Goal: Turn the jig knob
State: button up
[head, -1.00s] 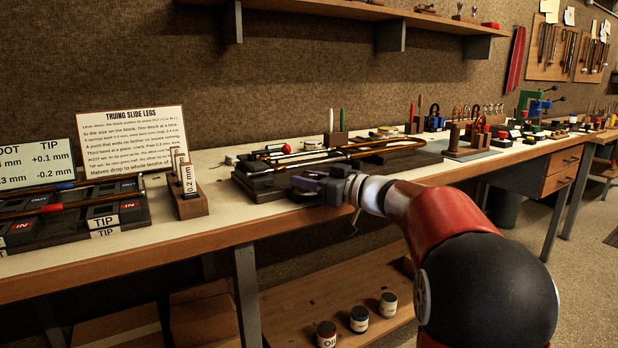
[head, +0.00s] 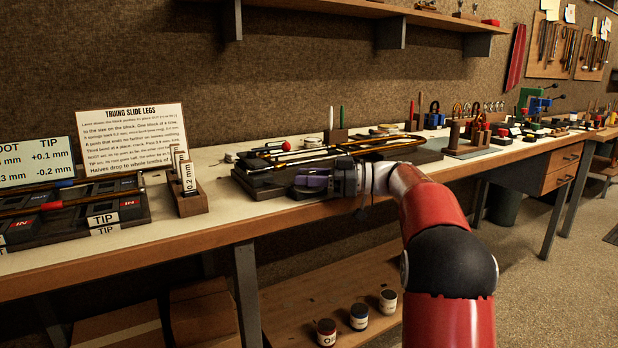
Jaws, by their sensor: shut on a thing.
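The dark jig (head: 262,188) sits near the front edge of the bench, with a brass slide (head: 318,153) lying along it. My gripper (head: 308,182) is at the jig's front side, shut on the jig knob. The knob itself is hidden by the purple-grey jaws and I cannot make out its shape. My wrist comes in from the right, low over the bench edge.
A wooden block with a 0.2 mm label (head: 190,201) stands left of the jig. A measuring fixture (head: 75,215) and an instruction card (head: 130,138) are further left. Tools and padlocks crowd the right.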

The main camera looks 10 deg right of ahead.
jog(key=shift+r, duration=0.1)
jog(key=o, duration=0.9)
jog(key=shift+o, duration=0.2)
jog(key=v, duration=0.7)
jog(key=shift+d, duration=0.35)
